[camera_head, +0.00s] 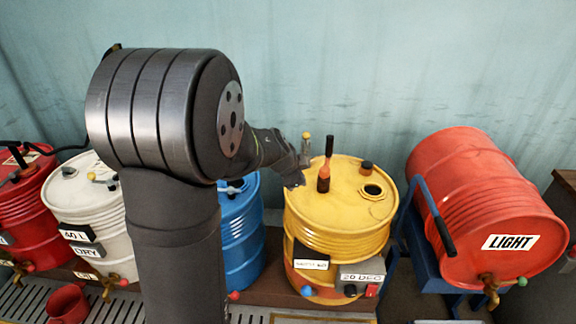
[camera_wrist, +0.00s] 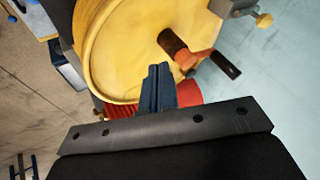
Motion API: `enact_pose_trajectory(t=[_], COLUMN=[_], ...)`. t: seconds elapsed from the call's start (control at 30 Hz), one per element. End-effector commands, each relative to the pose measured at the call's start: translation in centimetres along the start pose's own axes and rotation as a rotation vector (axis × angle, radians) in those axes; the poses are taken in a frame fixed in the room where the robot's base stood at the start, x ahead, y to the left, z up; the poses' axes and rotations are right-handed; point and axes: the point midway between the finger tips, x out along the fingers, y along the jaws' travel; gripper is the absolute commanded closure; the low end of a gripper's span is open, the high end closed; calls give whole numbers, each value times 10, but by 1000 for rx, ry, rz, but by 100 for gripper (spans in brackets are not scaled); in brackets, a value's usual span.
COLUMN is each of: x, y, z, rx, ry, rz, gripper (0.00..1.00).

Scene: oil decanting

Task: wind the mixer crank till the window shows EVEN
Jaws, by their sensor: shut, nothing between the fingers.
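The yellow drum (camera_head: 345,215) stands upright right of centre in the head view. The mixer crank (camera_head: 324,172), orange with a dark grip, rises from its lid. In the wrist view the crank (camera_wrist: 183,55) shows beyond my fingertips, its black grip pointing right, over the yellow lid (camera_wrist: 120,45). My gripper (camera_head: 300,181) is beside the crank, to its left, apart from it. Its fingers (camera_wrist: 158,72) are together and empty in the wrist view. A small white window or label (camera_head: 311,264) is on the drum's front; its text is too small to read.
A "20 DEG" box (camera_head: 360,278) with a red switch is on the drum's front. A red "LIGHT" drum (camera_head: 480,205) lies on a blue stand at right. Blue (camera_head: 242,235), white (camera_head: 85,205) and red (camera_head: 25,200) drums stand left. A yellow-topped post (camera_head: 306,140) is near my gripper.

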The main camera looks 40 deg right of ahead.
Motion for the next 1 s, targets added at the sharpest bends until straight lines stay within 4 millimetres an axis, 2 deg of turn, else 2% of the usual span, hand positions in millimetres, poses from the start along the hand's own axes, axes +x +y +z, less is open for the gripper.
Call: enact_pose_trajectory(t=[0.3,0.5,0.6,0.77,0.87,1.0], x=[-60,-85,-91,-83,-65,-36], y=[2,2,2,7,13,17], z=[0,0,0,0,-2,-8], rx=[1,1,1,-96,-270,-607], ry=[1,1,1,31,89,206], rz=[-3,0,1,39,103,220], gripper=[100,100,100,100,100,100])
